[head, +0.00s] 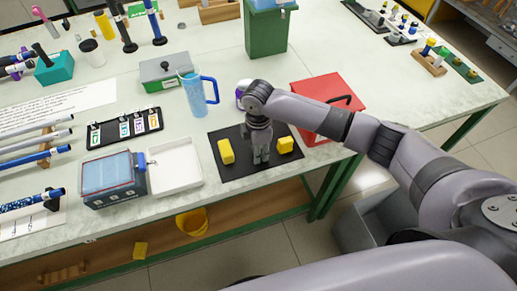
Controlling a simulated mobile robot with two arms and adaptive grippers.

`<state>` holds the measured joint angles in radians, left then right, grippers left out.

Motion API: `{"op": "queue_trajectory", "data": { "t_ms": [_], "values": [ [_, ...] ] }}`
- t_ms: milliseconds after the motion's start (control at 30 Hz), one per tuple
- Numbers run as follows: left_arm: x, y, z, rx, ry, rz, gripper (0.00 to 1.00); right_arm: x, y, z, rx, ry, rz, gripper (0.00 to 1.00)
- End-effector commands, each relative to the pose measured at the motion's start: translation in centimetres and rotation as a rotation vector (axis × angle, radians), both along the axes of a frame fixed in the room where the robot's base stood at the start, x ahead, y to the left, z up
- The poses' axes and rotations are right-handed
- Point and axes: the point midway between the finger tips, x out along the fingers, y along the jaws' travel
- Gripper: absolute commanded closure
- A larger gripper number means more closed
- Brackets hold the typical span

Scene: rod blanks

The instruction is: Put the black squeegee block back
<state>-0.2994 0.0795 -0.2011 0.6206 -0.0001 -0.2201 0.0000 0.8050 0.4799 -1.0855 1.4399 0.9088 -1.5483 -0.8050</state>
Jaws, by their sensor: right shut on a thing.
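My right gripper (261,157) points down low over a black mat (233,172) on the table, between two yellow blocks. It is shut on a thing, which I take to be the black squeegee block. The block is hidden by the fingers and is dark against the mat, so I cannot make out its outline or whether it touches the mat. One yellow block (226,151) lies left of the gripper and the other yellow block (285,145) lies to its right. My left gripper is not in view.
A red box (318,93) stands right behind the mat, close to my right arm. A blue pitcher (195,94) and a white tray (176,168) stand to the left. A green bin (266,33) is at the back. The table's front edge is just before the mat.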

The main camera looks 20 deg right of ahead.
Motion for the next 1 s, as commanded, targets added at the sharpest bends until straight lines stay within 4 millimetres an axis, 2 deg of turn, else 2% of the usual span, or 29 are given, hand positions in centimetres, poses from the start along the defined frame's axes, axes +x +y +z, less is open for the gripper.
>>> {"op": "queue_trajectory", "data": {
  "t_ms": [67, 100, 367, 633, 767, 867, 1000],
  "values": [
    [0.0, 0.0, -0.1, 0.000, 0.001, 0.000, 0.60, 0.0, 0.0, -0.3, 0.000, 0.001, 0.000, 0.94],
    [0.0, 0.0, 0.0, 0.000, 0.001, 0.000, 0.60, 0.0, 0.0, -0.2, 0.000, 0.000, 0.000, 0.70],
    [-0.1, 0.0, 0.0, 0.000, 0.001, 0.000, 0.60, 0.0, 0.0, -0.2, 0.000, 0.000, 0.000, 0.52],
    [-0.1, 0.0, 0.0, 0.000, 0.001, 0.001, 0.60, 0.0, 0.0, -0.2, 0.000, 0.000, 0.000, 0.52],
    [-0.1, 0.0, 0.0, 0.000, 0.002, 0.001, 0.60, 0.1, 0.0, 0.5, 0.001, -0.002, 0.000, 0.52],
    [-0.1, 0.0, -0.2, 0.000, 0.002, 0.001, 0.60, 0.2, 0.1, 2.0, 0.003, -0.004, 0.001, 0.52],
    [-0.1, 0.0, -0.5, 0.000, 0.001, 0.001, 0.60, 0.2, 0.0, 4.9, 0.003, -0.006, 0.000, 0.52]
  ]
}}
